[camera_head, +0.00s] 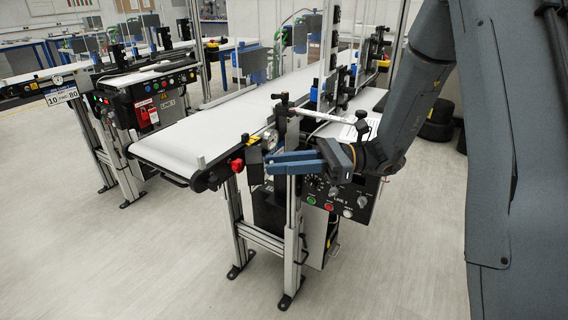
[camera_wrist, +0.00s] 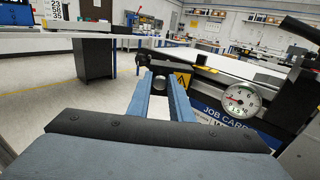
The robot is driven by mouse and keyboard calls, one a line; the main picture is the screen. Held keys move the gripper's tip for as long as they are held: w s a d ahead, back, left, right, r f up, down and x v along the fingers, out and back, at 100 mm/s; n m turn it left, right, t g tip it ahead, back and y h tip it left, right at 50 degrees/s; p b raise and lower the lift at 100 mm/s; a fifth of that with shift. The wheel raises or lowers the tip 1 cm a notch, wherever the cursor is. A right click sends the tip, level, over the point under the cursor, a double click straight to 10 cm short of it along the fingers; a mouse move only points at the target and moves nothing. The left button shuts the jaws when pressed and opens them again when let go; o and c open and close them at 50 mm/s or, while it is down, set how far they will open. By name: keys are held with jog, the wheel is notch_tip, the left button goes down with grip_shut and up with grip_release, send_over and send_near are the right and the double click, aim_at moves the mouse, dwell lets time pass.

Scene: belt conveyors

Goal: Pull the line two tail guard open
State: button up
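The line two conveyor (camera_head: 225,118), with a white belt, runs from the middle of the head view toward the back right. At its near end is a dark guard (camera_head: 254,155) with a yellow warning label; my gripper partly hides this area. My gripper (camera_head: 268,162) has blue fingers, spread apart and pointing left beside this end. In the wrist view a dark round knob (camera_wrist: 159,83) shows in the gap between the fingertips (camera_wrist: 161,88). I cannot tell whether either finger touches it. The yellow warning label (camera_wrist: 183,79) is just right of the fingers.
The LINE 2 control panel (camera_head: 345,199) hangs below my gripper. A red button (camera_head: 237,165) is left of it. A round gauge (camera_wrist: 241,100) and a job card (camera_wrist: 222,117) are on the right in the wrist view. Line one (camera_head: 150,95) stands left; front floor is clear.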

jog(key=o, duration=0.4)
jog(key=shift+c, duration=0.2)
jog(key=d+b, duration=0.1)
jog(key=d, duration=0.6)
jog(key=shift+w+d, duration=0.4)
jog(key=shift+w, duration=0.05)
